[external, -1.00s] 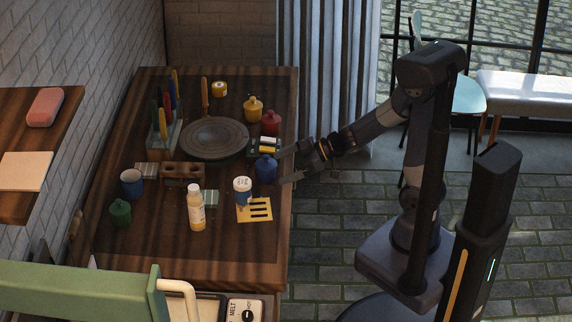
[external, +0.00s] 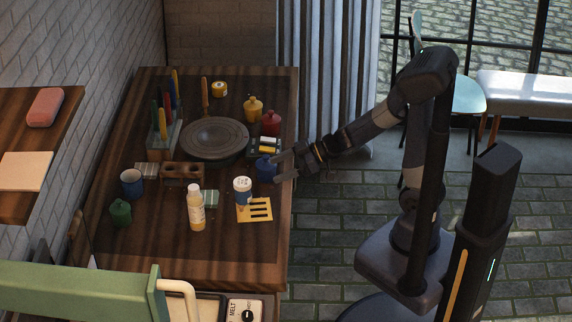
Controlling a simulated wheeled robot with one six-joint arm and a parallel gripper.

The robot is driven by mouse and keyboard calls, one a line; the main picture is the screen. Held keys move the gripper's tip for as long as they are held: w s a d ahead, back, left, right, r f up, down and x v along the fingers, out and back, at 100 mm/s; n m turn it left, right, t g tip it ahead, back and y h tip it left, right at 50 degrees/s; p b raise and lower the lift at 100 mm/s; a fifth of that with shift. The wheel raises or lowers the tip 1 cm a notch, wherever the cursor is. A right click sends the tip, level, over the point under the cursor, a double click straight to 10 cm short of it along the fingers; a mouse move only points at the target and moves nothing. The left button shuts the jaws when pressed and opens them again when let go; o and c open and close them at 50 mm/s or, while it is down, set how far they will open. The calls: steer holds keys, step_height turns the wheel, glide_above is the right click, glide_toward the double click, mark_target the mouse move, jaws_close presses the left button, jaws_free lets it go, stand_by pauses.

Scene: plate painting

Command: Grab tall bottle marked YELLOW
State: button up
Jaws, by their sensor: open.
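A tall pale bottle with yellow-orange contents and a label (external: 196,208) stands upright near the front middle of the wooden table. Its label is too small to read. My gripper (external: 279,165) is open at the table's right edge, beside the small blue pot (external: 265,168). It is behind and to the right of the tall bottle, well apart from it. I cannot tell whether a finger touches the blue pot.
A white-lidded blue jar (external: 242,188) and a yellow stencil card (external: 257,210) lie between bottle and gripper. A dark round plate (external: 214,138), yellow pot (external: 253,108), red pot (external: 270,122), green pot (external: 120,212) and blue mug (external: 132,183) stand around. The table's front is clear.

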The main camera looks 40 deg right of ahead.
steer(key=w+a+b, duration=0.1)
steer(key=w+a, duration=0.3)
steer(key=a, duration=0.3)
steer(key=b, duration=0.2)
glide_toward(189, 205)
steer(key=shift+m+h, duration=0.3)
steer(key=shift+w+d+f+x, duration=0.15)
steer(key=shift+d+x, duration=0.05)
steer(key=shift+x, duration=1.6)
steer(key=shift+w+d+f+x, duration=0.1)
steer(key=shift+w+d+x, duration=0.1)
steer(key=shift+x, duration=1.6)
steer(key=shift+w+d+f+x, duration=0.15)
steer(key=shift+x, duration=1.65)
steer(key=shift+c, duration=0.4)
steer(key=shift+t, duration=0.3)
steer(key=c, duration=1.2)
